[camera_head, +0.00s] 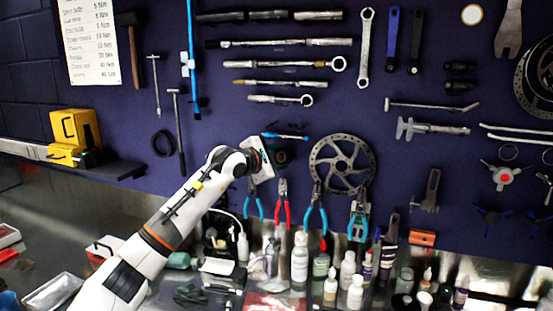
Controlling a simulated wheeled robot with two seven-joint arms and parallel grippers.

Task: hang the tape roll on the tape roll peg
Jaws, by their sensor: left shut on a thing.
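My left gripper (270,153) is at the pegboard wall, left of the brake disc and above the pliers. It is shut on a dark, round thing (284,153), which looks like the tape roll and is partly hidden by the gripper. The thing is close to the board; I cannot tell whether it touches it. The tape roll peg cannot be made out, and I cannot tell whether the roll is around it. My right gripper is not in view.
A brake disc (342,164) hangs just right of the gripper. Red-handled pliers (282,203) and others hang below. Several bottles, including a white one (299,257), crowd the bench beneath. A black ring (163,143) hangs farther left.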

